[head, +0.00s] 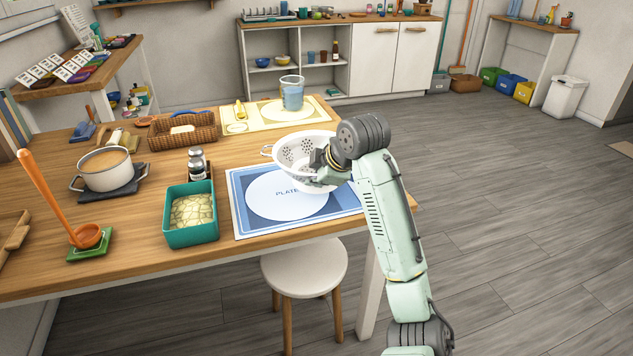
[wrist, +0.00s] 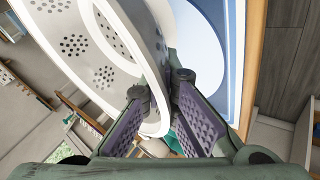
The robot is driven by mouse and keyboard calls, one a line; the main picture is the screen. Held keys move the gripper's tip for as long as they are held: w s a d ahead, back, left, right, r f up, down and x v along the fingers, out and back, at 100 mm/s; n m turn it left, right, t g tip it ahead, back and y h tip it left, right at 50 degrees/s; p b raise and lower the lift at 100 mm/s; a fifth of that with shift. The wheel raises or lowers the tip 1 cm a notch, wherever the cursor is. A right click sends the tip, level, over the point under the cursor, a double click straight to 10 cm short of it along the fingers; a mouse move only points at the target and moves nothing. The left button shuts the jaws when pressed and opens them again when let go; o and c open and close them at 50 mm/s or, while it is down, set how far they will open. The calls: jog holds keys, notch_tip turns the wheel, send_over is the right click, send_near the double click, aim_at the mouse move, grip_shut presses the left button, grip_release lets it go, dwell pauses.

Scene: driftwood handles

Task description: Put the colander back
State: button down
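The white colander (head: 295,155) with round holes is over the far part of the blue placemat (head: 335,225), tilted. One loop handle sticks out on its left. My gripper (head: 325,162) is at its right side, shut on the rim. In the wrist view the colander (wrist: 105,45) fills the upper left, and its rim passes between the two purple-padded fingers of my gripper (wrist: 163,100). The exact contact is partly hidden. The colander appears raised off the mat, though its underside is hidden.
A stool (head: 303,267) is at the table's front edge.

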aim_at(314, 189)
jog(key=shift+w, duration=0.8)
jog(key=shift+f+p, duration=0.55)
jog(key=shift+f, duration=1.2)
jog(key=c, duration=1.8)
grip_release()
jog(key=shift+f, duration=0.15)
jog(key=shift+r, duration=0.2)
jog(key=b+v, duration=0.1)
jog(key=v, duration=1.1)
jog(key=shift+b, duration=0.35)
jog(key=shift+f, duration=0.1)
